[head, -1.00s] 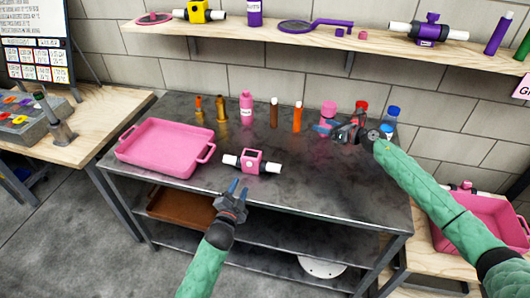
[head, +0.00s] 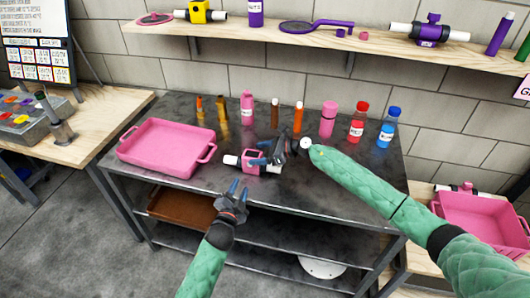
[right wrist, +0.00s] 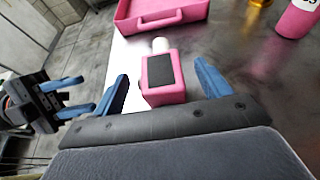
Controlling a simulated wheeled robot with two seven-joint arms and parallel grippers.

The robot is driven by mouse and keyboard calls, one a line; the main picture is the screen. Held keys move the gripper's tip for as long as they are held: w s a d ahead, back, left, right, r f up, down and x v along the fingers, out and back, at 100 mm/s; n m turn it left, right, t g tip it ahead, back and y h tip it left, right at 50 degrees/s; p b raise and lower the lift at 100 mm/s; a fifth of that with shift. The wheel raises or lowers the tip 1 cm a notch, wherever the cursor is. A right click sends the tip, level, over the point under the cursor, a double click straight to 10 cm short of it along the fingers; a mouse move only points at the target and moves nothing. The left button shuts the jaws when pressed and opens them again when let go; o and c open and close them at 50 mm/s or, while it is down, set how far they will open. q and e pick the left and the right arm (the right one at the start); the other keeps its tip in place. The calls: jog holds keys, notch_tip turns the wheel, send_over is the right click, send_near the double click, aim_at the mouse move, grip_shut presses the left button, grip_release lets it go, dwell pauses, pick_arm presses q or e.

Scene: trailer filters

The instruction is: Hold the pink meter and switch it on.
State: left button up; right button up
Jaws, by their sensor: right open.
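The pink meter (head: 250,155), a boxy body with white pipe ends and dark collars, lies on the dark metal table. My right gripper (head: 258,156) is over its right side in the head view and covers part of it. In the right wrist view, the meter's pink body (right wrist: 165,94) with a dark panel sits between the two blue fingers, with gaps on both sides. My right gripper is open. My left gripper (head: 238,188) is open and empty at the table's front edge, below the meter; it also shows in the right wrist view (right wrist: 78,94). I cannot make out a switch.
A pink tray (head: 125,158) stands left of the meter. Behind it stand several bottles, including a pink one (head: 247,107), a red one (head: 357,122) and a blue one (head: 388,127). A wooden shelf (head: 270,38) runs above. The table's front right is clear.

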aim_at(252, 154)
jog(key=shift+x, duration=2.8)
jog(key=c, duration=1.2)
pick_arm(q)
grip_shut()
jog(key=shift+w, duration=0.1)
